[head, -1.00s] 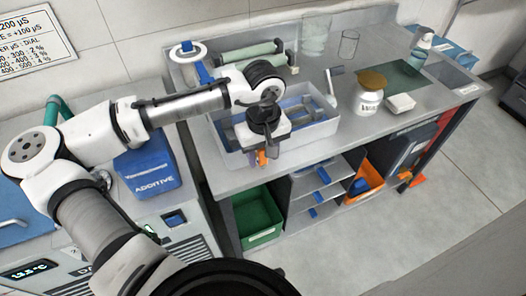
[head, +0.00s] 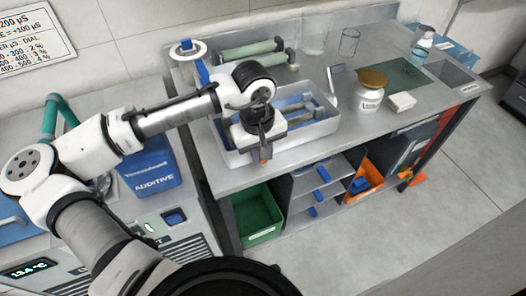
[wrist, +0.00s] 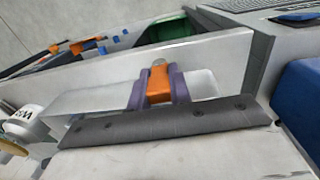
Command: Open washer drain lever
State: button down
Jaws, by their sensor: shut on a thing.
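The washer is a white open-topped tub (head: 300,138) on the metal bench, with a blue inside. My gripper (head: 262,153) is at the tub's front wall, pointing down in the head view. In the wrist view, the purple fingers of my gripper (wrist: 160,96) are shut around a small orange lever (wrist: 159,80), one finger on each side. The lever's base is hidden by the fingers and the dark gripper body. In the head view the lever is mostly hidden, and its exact angle cannot be told.
A blue additive container (head: 150,172) stands left of the tub.

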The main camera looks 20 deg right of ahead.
jog(key=h+b, duration=0.1)
jog(key=a+h+b, duration=0.1)
jog(key=h, duration=0.1)
jog(key=h+b, duration=0.1)
jog(key=h, duration=0.1)
jog(key=shift+a+f, duration=0.35)
jog(key=shift+f, duration=0.05)
jog(key=shift+a+f+h+b, duration=0.15)
jog(key=shift+a+h+b, duration=0.1)
jog(key=shift+h+b, duration=0.6)
jog(key=shift+a+f+h+b, duration=0.1)
jog(key=shift+a+h+b, duration=0.15)
jog(key=shift+h+b, duration=0.55)
jog(key=shift+h, duration=0.25)
jog(key=c, duration=1.3)
grip_release()
jog(key=v, duration=1.4)
jog(key=shift+s+b, duration=0.25)
jog(key=shift+b, duration=0.1)
jog(key=shift+d+t, duration=0.1)
jog(key=shift+t, duration=0.2)
